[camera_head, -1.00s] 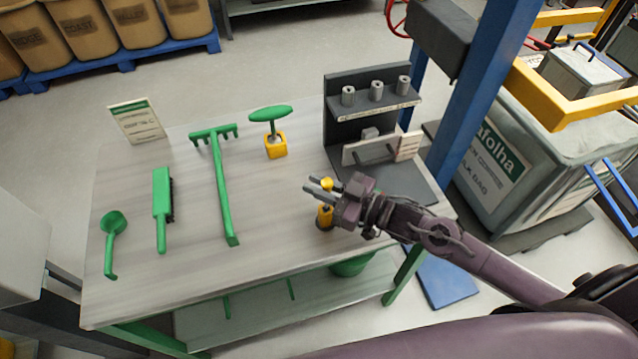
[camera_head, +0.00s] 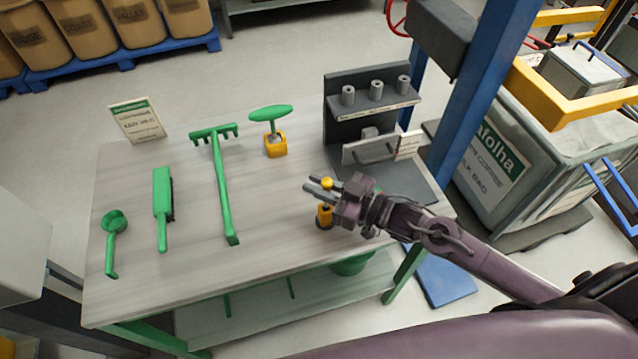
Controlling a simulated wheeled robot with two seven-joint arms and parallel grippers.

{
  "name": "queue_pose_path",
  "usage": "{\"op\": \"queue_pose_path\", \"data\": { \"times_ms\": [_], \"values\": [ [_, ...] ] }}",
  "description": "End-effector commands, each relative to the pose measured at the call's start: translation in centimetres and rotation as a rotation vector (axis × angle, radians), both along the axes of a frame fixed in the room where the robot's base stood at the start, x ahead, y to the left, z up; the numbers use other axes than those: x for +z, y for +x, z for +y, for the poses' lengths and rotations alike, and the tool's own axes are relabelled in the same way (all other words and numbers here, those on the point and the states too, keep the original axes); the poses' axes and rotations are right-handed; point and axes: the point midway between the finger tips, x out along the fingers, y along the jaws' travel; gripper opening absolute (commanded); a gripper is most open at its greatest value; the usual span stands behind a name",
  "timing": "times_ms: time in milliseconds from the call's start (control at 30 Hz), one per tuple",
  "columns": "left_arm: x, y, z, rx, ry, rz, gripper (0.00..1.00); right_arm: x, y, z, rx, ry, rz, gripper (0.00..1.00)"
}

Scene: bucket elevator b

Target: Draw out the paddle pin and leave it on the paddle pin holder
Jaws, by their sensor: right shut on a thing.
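A yellow, ball-topped pin, which looks like the paddle pin (camera_head: 327,183), is between the fingers of my right gripper (camera_head: 318,188). The gripper is shut on it, just above the table top. An upright yellow-orange piece (camera_head: 324,215) with a dark round base stands directly below the fingers. I cannot tell whether it is the pin's lower part or the paddle pin holder, since the gripper hides where they meet. My left gripper is not in view.
On the table (camera_head: 190,275) lie a green scoop (camera_head: 114,222), brush (camera_head: 161,205) and rake (camera_head: 222,190). A green-handled tool stands in a yellow block (camera_head: 275,148). A dark rack (camera_head: 345,110) with grey cylinders stands behind the gripper, near a blue post (camera_head: 480,95).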

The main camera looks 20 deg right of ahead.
Motion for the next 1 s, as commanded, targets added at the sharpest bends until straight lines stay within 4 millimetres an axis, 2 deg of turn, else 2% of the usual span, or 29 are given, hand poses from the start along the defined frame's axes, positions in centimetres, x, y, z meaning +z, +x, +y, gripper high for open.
{"op": "queue_pose_path", "data": {
  "times_ms": [633, 1000],
  "values": [
    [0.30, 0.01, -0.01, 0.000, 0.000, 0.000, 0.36, 0.00, 0.01, 0.02, 0.000, 0.001, -0.001, 0.00],
    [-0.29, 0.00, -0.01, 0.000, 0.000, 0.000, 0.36, -0.85, 0.01, 0.01, 0.000, 0.001, -0.001, 0.00]
  ]
}}
